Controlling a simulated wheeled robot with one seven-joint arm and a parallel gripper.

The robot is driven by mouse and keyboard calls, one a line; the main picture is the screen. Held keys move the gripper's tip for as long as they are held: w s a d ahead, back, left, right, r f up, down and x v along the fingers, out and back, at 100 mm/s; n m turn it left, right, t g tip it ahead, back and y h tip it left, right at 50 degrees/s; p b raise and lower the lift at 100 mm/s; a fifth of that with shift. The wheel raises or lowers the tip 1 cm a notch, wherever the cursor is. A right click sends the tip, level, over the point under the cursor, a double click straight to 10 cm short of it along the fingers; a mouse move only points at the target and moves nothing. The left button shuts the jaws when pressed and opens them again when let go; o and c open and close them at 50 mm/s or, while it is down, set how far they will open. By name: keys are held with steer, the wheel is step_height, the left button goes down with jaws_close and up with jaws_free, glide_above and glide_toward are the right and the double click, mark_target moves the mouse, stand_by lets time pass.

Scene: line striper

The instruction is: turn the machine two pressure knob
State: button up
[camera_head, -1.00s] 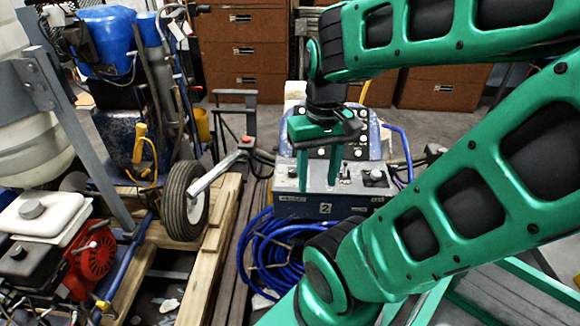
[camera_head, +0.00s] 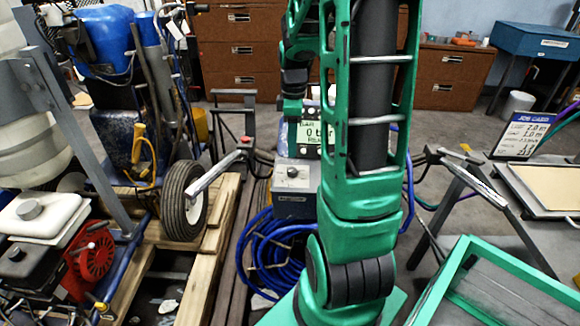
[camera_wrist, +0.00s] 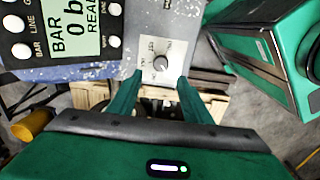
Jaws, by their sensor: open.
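The pressure knob (camera_wrist: 161,63) is a small dark round knob on a pale dial plate with printed marks. In the head view the knob (camera_head: 292,172) sits on top of the grey-blue machine (camera_head: 294,203), left of my arm. My gripper (camera_wrist: 159,80) is open in the wrist view, with its two green fingers apart. The knob shows between and just beyond the fingertips; I cannot tell the depth gap. A display (camera_wrist: 76,28) beside it reads BAR 0 and READ, cut off by the frame. In the head view my arm hides the machine's right part, and my fingertips are not clear.
A coiled blue hose (camera_head: 265,250) lies before the machine. A wheel (camera_head: 184,200) and wooden pallet (camera_head: 212,240) stand to the left. A green-framed tray (camera_head: 440,290) and a job card (camera_head: 522,135) are at the right. Drawer cabinets (camera_head: 240,50) line the back.

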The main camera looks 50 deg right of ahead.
mark_target(292, 170)
step_height(292, 170, down, 10)
steer(key=shift+r, duration=0.15)
stand_by(0.4)
steer(key=c, duration=1.1)
steer(key=shift+o, duration=0.2)
